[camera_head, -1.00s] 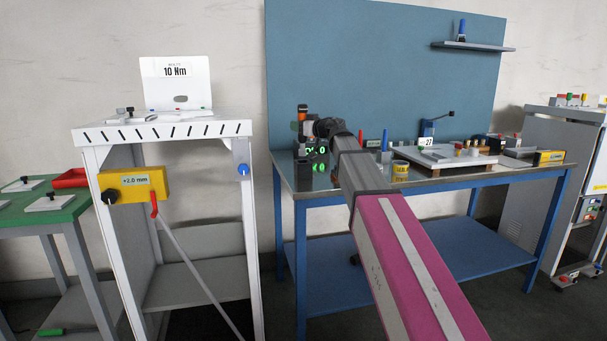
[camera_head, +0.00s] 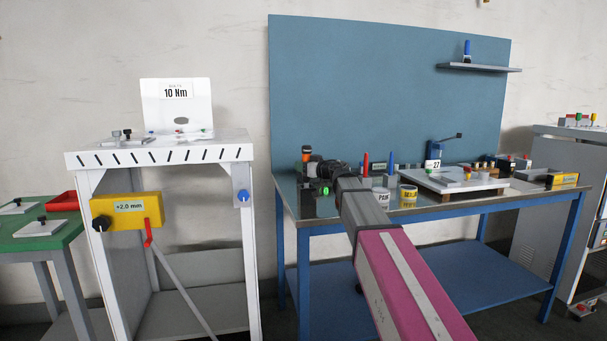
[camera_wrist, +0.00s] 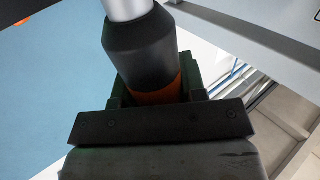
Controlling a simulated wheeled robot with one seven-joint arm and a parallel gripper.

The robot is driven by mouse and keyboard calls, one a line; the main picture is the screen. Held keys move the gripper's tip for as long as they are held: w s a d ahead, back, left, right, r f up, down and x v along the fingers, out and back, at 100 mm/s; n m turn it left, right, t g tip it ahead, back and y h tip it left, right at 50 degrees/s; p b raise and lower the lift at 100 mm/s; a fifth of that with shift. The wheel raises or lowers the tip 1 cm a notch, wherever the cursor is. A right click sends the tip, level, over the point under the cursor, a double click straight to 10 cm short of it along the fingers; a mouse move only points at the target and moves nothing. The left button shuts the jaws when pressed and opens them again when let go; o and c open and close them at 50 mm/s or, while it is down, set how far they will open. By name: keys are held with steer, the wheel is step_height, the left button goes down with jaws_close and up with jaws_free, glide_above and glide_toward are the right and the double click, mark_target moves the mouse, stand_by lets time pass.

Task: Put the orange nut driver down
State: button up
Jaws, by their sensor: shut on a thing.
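The orange nut driver (camera_head: 306,153) is upright in my gripper (camera_head: 312,170) at the left end of the blue bench (camera_head: 440,208) in the head view. Its end there is orange and black. In the wrist view, an orange band of the nut driver (camera_wrist: 158,96) sits between the jaws of my gripper (camera_wrist: 160,88), with a black collar and a pale metal shaft beyond it. My gripper is shut on it. The gripper hides its lower part in the head view, so I cannot tell whether it touches the bench.
Near the gripper stand a green-lit display (camera_head: 323,190), a red tool (camera_head: 365,162), a blue tool (camera_head: 391,162) and a yellow tape roll (camera_head: 408,195). A pale board (camera_head: 440,184) lies to their right. A white stand (camera_head: 160,155) is at the left, with a gap before the bench.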

steer(key=shift+f, duration=1.25)
steer(key=shift+f, duration=0.15)
steer(key=o, duration=1)
steer(key=shift+s+d, duration=0.1)
steer(key=shift+s, duration=0.05)
steer(key=v, duration=1.1)
steer(key=shift+s+d, duration=0.2)
steer(key=shift+d, duration=0.1)
steer(key=shift+s, duration=0.1)
